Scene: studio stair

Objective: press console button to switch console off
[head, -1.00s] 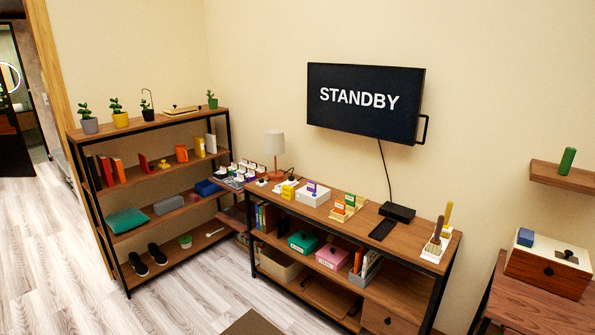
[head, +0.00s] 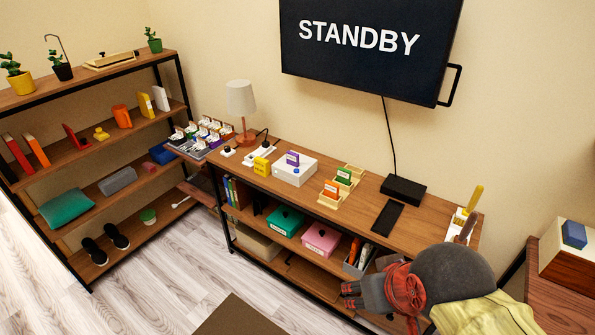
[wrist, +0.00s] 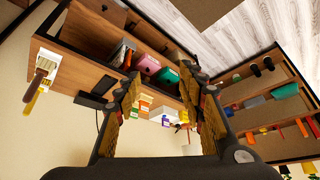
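A white box (head: 292,172) with a purple cartridge (head: 292,158) upright in its top stands on the wooden sideboard; it looks like the console. A small blue spot shows on its front; whether this is the button I cannot tell. A black flat box (head: 403,190) lies farther right under the wall screen (head: 370,40), which reads STANDBY. My gripper (head: 352,296) is in front of the sideboard's right part, apart from the white box. In the wrist view my gripper (wrist: 168,90) is open and empty, with the white box (wrist: 160,113) showing small between its fingers.
Green and orange cartridges stand in wooden holders (head: 330,200) right of the white box. A yellow cartridge (head: 261,166) and a lamp (head: 241,100) are left of it. A black slab (head: 387,217) and brushes (head: 470,205) are to the right. Open floor (head: 150,280) lies at left front.

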